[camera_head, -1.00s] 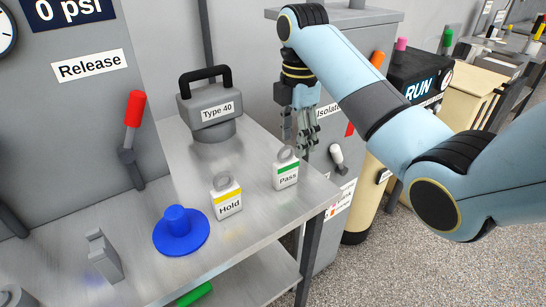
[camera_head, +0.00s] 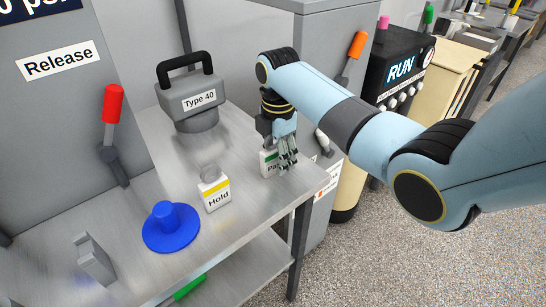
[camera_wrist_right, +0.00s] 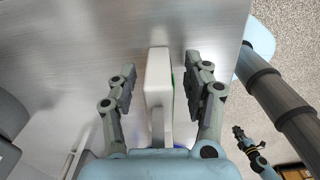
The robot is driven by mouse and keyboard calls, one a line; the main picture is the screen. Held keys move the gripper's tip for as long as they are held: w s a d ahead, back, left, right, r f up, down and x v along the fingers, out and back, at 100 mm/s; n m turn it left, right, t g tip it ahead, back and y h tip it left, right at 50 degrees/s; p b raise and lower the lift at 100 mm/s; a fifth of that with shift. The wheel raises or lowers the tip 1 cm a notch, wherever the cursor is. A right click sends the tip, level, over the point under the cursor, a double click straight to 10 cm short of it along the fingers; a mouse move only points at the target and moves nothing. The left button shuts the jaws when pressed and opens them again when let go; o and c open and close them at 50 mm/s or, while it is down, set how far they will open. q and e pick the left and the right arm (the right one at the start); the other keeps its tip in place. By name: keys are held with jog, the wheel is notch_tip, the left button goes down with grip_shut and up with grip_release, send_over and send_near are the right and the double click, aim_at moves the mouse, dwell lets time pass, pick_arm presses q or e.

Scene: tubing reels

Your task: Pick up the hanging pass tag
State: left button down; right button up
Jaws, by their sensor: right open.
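The pass tag (camera_head: 266,164) is a white block with a green band and a grey loop on top, on the metal table near its right edge. My right gripper (camera_head: 284,163) is at the tag and hides part of it in the head view.
The hold tag (camera_head: 215,191) with a yellow band stands to the left. A blue flanged knob (camera_head: 171,228), a grey bracket (camera_head: 95,258) and the Type 40 block (camera_head: 190,97) share the metal table (camera_head: 140,200). A red-handled lever (camera_head: 112,105) is on the left panel.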

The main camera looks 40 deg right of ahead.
jog(key=shift+f, duration=0.15)
grip_shut()
dwell(0.4)
